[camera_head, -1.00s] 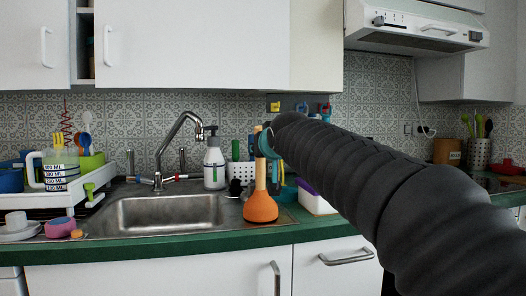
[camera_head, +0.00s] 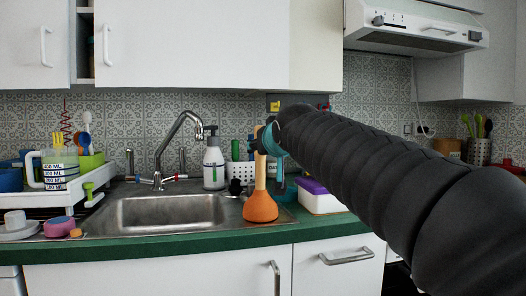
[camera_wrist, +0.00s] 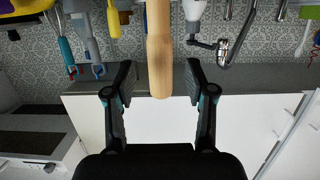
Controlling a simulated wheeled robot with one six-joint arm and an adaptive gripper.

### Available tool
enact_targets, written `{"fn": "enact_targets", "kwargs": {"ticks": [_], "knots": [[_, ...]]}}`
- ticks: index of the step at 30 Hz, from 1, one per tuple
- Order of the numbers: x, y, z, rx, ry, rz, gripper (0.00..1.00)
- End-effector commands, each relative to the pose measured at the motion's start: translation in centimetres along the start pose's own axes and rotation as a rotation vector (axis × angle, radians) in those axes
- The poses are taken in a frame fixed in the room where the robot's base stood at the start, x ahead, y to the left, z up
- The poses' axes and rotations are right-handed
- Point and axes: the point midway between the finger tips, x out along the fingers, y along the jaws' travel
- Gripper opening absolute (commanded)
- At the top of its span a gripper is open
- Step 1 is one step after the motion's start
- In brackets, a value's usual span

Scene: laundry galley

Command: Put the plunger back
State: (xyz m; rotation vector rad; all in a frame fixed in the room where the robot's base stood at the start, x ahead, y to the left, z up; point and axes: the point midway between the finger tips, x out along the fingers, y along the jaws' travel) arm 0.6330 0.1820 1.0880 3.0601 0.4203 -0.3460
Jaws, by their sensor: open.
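The plunger (camera_head: 261,208) has an orange rubber cup and a pale wooden handle. It stands upright, cup down, at the right front corner of the sink in the head view. In the wrist view, which looks upside down, its handle (camera_wrist: 160,52) comes down from the top between my fingers. My gripper (camera_wrist: 158,80) is open, one finger on each side of the handle near its free end, with gaps showing on both sides. In the head view my gripper (camera_head: 264,140) is at the top of the handle, partly hidden by my arm.
The sink (camera_head: 165,212) lies left of the plunger. A soap bottle (camera_head: 214,165) and a white perforated holder (camera_head: 241,172) stand behind. A white tub with a purple lid (camera_head: 318,197) is close on the right. A dish rack (camera_head: 70,192) with a measuring jug stands left.

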Motion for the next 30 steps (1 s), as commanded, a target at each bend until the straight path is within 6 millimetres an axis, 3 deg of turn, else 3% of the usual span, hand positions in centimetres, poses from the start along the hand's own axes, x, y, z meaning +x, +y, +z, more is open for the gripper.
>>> {"fn": "enact_targets", "kwargs": {"ticks": [6, 12, 26, 29, 30], "knots": [[-4.7, 0.0, 0.0, 0.0, 0.003, 0.0, 0.55], [-7.4, 0.0, 0.0, 0.0, 0.001, 0.0, 0.55], [-8.7, 0.1, 0.3, 0.0, -0.006, 0.002, 0.55], [-9.2, 1.1, 2.4, 0.002, -0.048, 0.019, 0.55], [-9.7, 1.7, 4.0, 0.004, -0.078, 0.031, 0.55]]}}
